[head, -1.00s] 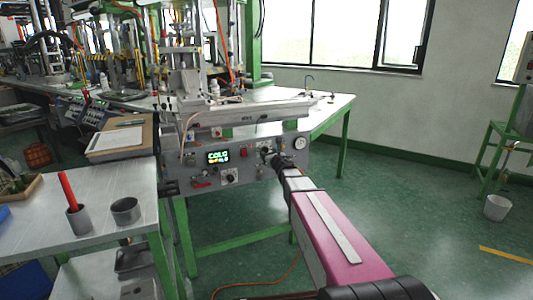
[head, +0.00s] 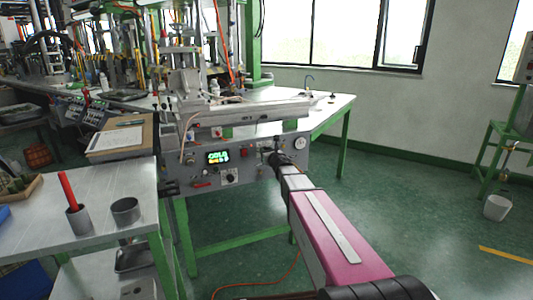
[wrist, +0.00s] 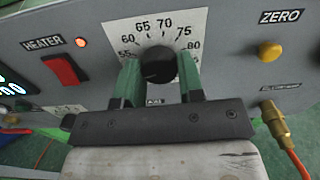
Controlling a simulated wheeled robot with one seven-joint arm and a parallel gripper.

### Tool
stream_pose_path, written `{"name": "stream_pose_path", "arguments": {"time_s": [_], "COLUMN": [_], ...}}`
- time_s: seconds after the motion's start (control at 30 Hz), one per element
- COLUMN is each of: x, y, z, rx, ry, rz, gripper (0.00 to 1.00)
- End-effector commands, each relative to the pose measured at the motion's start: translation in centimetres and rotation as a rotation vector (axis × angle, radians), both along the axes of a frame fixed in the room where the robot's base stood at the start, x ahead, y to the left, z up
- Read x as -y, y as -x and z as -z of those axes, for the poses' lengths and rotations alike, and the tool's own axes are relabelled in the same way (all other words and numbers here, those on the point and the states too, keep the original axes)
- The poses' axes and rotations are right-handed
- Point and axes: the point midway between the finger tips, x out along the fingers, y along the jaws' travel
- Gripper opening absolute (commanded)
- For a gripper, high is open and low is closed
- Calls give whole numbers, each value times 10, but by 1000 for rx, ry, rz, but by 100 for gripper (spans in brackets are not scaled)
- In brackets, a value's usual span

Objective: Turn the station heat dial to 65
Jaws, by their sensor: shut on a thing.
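The heat dial (wrist: 158,62) is a round black knob on the grey station panel in the wrist view. A white scale plate (wrist: 125,28) behind it carries numbers, with 60, 65, 70, 75 and 80 readable. My gripper (wrist: 158,74) is shut on the dial, one green finger on each side. The knob's pointer mark is too dark to read, so I cannot tell its setting. In the head view my gripper (head: 272,158) is at the panel's right part and hides the dial.
Around the dial are a red heater switch (wrist: 60,69), a lit orange lamp (wrist: 81,42), a yellow ZERO button (wrist: 269,51) and a brass fitting (wrist: 275,122) with an orange hose. A side table (head: 90,190) stands left; open floor lies right.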

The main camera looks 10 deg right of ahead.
Motion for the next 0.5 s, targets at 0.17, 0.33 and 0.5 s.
{"name": "stream_pose_path", "arguments": {"time_s": [0.17,0.33,0.5], "x": [0,0,-1], "y": [0,0,0], "z": [0,0,0], "rx": [-21,-58,-104], "ry": [-73,-193,-345], "rz": [-1,-1,-1], "gripper": [12,12,12]}}
